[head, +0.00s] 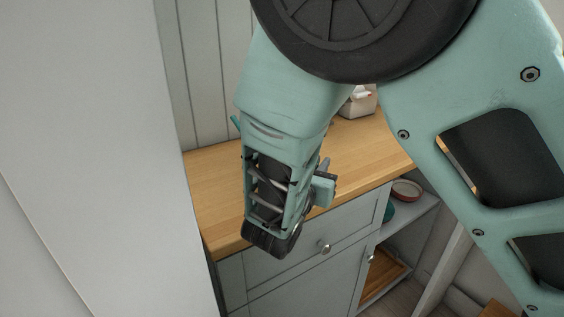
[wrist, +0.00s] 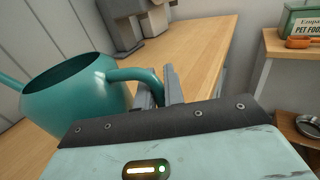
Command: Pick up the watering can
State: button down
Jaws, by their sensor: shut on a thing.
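A teal watering can (wrist: 80,102) stands at the left in the wrist view, its wide round opening facing up and its spout pointing left. Its curved handle reaches right to my gripper (wrist: 160,86). The two grey fingers are shut on the handle. In the head view my arm hides nearly all of the can; only a small teal tip (head: 235,121) shows left of the arm. I cannot tell whether the can's base touches the worktop, as its lower part is hidden.
The wooden worktop (head: 208,185) runs along a panelled wall. A grey container (head: 360,104) stands at its back. A large pale surface fills the head view's left. On the right are an open shelf with a bowl (head: 406,190) and, in the wrist view, a pet food box (wrist: 302,24).

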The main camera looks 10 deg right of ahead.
jog(key=shift+r, duration=0.25)
notch_tip(320, 180, up, 28)
jog(key=p, duration=0.4)
jog(key=shift+f, duration=0.25)
dwell(0.9)
